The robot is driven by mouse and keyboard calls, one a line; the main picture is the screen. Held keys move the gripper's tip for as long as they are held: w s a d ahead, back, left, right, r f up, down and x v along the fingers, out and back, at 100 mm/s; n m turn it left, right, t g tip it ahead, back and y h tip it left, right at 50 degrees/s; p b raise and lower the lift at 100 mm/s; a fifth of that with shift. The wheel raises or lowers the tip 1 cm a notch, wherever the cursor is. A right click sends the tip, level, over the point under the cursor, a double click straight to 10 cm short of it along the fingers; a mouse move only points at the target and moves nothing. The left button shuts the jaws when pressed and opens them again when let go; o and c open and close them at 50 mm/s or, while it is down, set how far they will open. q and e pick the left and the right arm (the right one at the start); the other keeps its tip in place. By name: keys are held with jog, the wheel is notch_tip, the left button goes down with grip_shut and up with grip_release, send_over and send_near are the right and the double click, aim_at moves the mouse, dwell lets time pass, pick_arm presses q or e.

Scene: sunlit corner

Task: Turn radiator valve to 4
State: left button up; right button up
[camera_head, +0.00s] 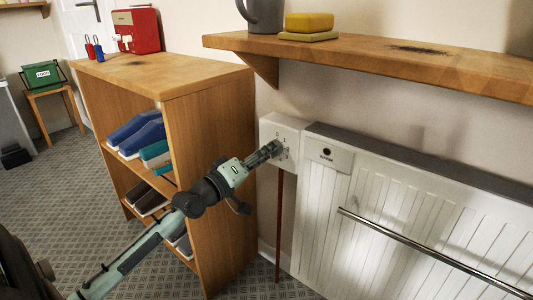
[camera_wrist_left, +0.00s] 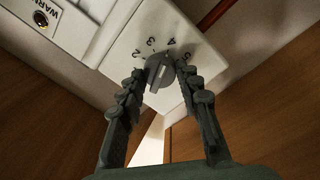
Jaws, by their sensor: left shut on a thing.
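The radiator valve is a small grey knob (camera_wrist_left: 160,72) on a white box, with the numbers 2, 3, 4 and 5 around it in the left wrist view. My left gripper (camera_wrist_left: 160,75) has one finger on each side of the knob and is shut on it. The knob has a light raised bar; I cannot tell surely which number it marks. In the head view my left gripper (camera_head: 277,150) reaches the white valve box (camera_head: 284,122) at the radiator's left end and hides most of the knob. My right gripper is not in view.
The white radiator (camera_head: 400,215) with a metal rail stands right of the valve. A wooden shelf (camera_head: 380,57) with a grey mug and yellow sponge hangs above. A wooden bookcase (camera_head: 214,150) with shoes stands close to my arm on the left.

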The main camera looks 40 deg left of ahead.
pick_arm(q)
jog(key=o, duration=1.2)
jog(key=shift+c, duration=0.2)
jog(key=s+a, duration=0.1)
jog(key=s, duration=1.1)
jog(key=shift+a+f, duration=0.2)
jog(key=shift+f, duration=0.2)
